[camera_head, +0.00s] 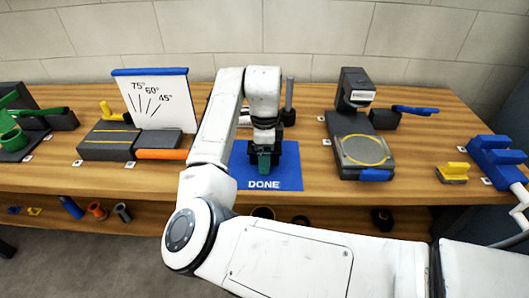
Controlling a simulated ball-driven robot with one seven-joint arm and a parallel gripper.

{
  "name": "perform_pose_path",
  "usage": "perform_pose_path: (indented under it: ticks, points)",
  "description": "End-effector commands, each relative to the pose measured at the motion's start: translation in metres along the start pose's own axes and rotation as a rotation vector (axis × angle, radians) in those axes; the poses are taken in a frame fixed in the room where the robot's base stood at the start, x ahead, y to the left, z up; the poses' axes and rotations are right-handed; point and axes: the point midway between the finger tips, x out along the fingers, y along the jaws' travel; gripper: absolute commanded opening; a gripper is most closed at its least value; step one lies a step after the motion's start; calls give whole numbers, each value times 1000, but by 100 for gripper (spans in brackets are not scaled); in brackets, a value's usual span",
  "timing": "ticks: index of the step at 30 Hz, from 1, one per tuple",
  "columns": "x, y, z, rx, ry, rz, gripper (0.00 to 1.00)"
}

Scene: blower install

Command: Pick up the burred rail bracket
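My gripper (263,152) points down over the blue mat marked DONE (285,176), near the middle of the table. A small teal-green piece (264,164) shows right at its fingertips. The fingers are dark and small here, so I cannot tell whether they are shut on the piece or only around it, nor whether it touches the mat. I cannot make out a burr on any part, and I cannot tell for sure which part is the rail bracket. A small yellow stepped part (454,170) lies on the table at the right.
A grey machine with a round plate (363,152) stands right of the mat. A dark block with an orange bar (161,154) and an angle board (158,93) stand left. A blue fixture (494,158) is at the far right, green parts (10,135) far left. My arm hides part of the table.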

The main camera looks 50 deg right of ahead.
Motion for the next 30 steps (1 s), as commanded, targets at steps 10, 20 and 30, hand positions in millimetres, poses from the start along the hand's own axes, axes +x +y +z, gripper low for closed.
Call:
perform_pose_path:
  ticks: [10,20,30]
  points:
    - [0,0,0,0,0,0,58]
    - [0,0,0,0,0,1,26]
    - [-1,0,0,0,0,0,14]
